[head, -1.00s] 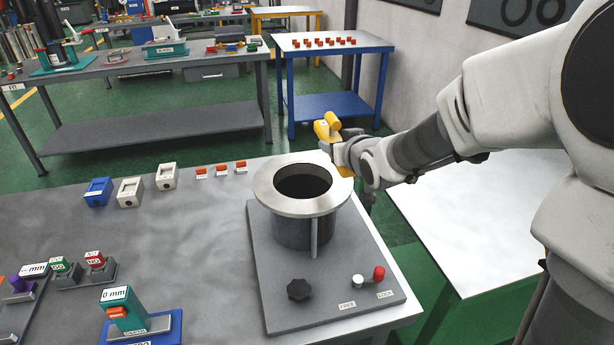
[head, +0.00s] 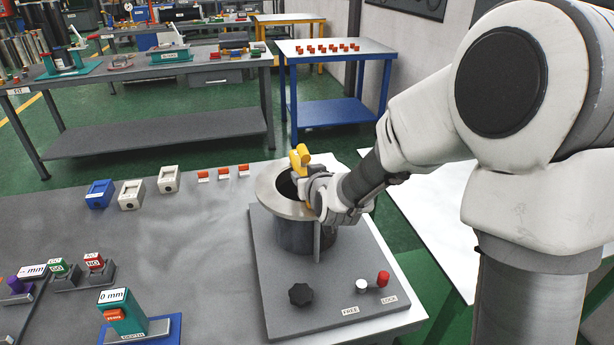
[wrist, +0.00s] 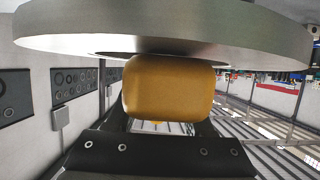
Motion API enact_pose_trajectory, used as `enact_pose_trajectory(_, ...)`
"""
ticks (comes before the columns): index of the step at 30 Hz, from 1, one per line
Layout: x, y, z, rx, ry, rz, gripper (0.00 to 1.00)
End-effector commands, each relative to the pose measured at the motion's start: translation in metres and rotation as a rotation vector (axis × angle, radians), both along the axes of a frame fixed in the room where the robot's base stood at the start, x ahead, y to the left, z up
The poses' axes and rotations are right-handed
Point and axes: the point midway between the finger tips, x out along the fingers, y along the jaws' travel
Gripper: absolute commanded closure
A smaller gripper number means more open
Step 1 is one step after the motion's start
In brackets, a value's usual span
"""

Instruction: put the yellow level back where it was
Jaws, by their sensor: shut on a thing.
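The yellow level (head: 299,158) is in my gripper (head: 307,180), over the right part of the flanged cylinder's grey metal ring (head: 270,192). My gripper is shut on it. In the wrist view the level (wrist: 168,88) shows as a rounded yellow block between the fingers, just by the broad grey flange (wrist: 240,42) across the top. I cannot tell whether the level touches the flange. My gripper and forearm hide the right side of the ring and part of its dark opening.
The cylinder stands on a grey base plate (head: 325,312) with a black knob (head: 300,294), a white peg (head: 362,286) and a red peg (head: 383,279). Blue and white blocks (head: 131,194) and small red-and-white pieces sit behind left.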

Motion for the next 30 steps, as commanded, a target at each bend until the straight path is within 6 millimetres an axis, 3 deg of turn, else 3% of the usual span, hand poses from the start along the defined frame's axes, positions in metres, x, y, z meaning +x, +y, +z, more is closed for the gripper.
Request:
enact_pose_trajectory(11,0.0007,0.0003,-0.0023,0.002,-0.006,0.000,1.00)
enact_pose_trajectory(12,0.0002,0.0001,-0.0021,0.001,-0.002,0.000,0.42)
enact_pose_trajectory(16,0.0001,0.0001,-0.0019,0.001,-0.002,0.001,0.19)
enact_pose_trajectory(30,0.0002,-0.0001,0.0005,0.000,0.000,0.000,0.18)
